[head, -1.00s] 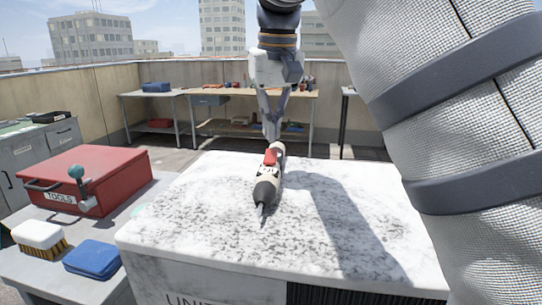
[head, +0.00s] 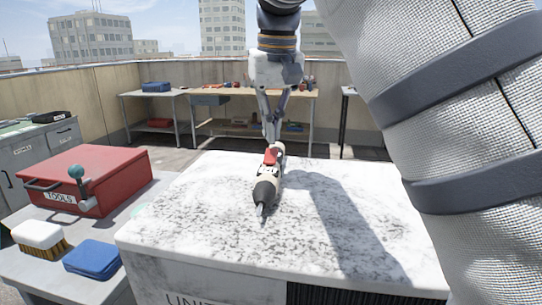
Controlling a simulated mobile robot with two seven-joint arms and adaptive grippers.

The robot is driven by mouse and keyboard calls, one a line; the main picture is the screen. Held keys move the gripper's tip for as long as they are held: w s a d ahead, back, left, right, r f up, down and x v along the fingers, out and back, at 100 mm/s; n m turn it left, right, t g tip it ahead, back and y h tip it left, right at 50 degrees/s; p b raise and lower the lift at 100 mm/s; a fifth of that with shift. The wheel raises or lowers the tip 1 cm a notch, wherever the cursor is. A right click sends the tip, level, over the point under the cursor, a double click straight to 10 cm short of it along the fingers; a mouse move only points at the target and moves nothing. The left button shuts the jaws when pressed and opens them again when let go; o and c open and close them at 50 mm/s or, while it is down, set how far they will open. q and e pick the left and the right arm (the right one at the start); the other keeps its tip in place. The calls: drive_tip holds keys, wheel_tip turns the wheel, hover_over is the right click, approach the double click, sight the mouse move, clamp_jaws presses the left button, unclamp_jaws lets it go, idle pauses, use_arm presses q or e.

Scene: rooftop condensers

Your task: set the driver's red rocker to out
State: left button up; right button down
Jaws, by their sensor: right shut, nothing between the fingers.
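The driver (head: 266,184) lies on the speckled white top of the condenser unit (head: 200,215), its dark nose and bit pointing toward me. Its red rocker (head: 270,157) shows on the upper side of the body, near the far end. My right gripper (head: 271,141) comes down from above, just behind the rocker, with its fingers shut and nothing between them. The fingertips are at or very close to the rocker; I cannot tell whether they touch it. The rocker's exact tilt is too small to read. My left gripper is not in view.
A red toolbox (head: 110,170), a white brush (head: 38,236) and a blue cloth-like pad (head: 92,259) are on the grey surface at left. Workbenches (head: 215,92) stand along the far wall. The unit's top around the driver is clear.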

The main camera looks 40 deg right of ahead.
sight(272, 149)
drive_tip(key=shift+f, duration=1.25)
idle(0.8)
drive_tip(key=shift+r, duration=3.55)
